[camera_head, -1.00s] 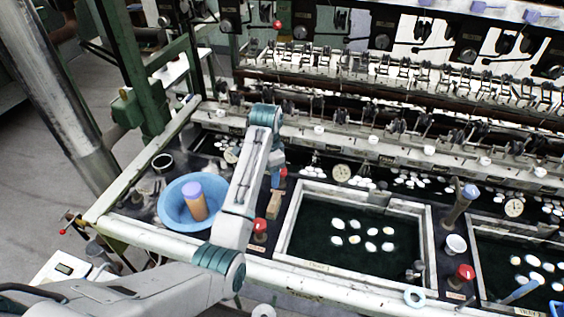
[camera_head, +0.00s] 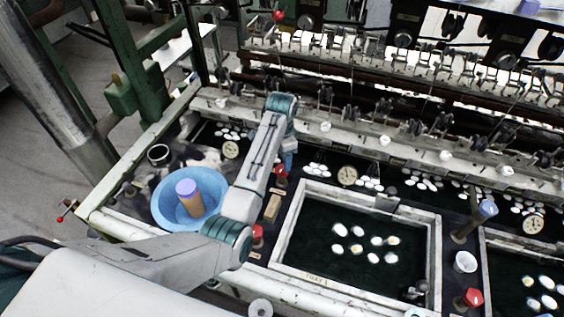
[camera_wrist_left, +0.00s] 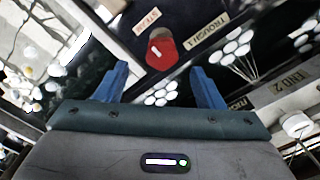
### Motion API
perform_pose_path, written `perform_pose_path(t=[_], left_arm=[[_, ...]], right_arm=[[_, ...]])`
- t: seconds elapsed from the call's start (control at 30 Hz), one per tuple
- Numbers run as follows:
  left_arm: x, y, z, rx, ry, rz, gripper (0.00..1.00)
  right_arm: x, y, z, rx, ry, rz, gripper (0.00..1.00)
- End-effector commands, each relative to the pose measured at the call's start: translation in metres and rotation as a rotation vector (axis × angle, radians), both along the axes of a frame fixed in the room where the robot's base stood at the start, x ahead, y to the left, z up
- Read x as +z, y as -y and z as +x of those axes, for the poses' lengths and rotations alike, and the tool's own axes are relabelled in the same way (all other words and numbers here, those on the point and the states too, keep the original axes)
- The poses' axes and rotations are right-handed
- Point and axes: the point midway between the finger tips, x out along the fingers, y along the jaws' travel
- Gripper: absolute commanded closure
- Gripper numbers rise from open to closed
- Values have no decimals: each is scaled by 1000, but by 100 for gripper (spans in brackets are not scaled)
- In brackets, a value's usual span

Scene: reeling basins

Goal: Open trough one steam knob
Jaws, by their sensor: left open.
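A red knob (camera_head: 281,172) stands on the dark panel at the back left corner of the white-framed trough (camera_head: 289,235). In the left wrist view the red knob (camera_wrist_left: 162,50) has labels beside it that seem to read STEAM and TROUGH 1. My left gripper (camera_head: 289,150) is above and just behind this knob, mostly hidden by its own wrist. In the wrist view its two blue fingers (camera_wrist_left: 158,72) are apart, with the knob appearing between and just beyond the tips. No contact is visible. My right gripper is not in view.
A second red knob (camera_head: 257,235) is partly behind my left forearm. A third red knob (camera_head: 470,298) is at the front right. Reeling machinery (camera_head: 400,125) runs along the back.

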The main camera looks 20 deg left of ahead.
Motion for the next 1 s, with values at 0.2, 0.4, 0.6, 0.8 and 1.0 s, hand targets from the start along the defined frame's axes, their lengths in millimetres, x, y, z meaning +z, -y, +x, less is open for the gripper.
perform_pose_path(t=[0.2,0.4,0.6,0.8,1.0], left_arm=[[-34,0,0,0,-3,0,38],[-50,0,0,1,0,0,38],[-52,0,0,1,1,1,38],[-52,0,1,1,1,1,61],[-52,0,1,1,1,0,82]], right_arm=[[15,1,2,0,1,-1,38],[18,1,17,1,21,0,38],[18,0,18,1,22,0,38],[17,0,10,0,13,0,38],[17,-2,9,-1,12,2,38]])
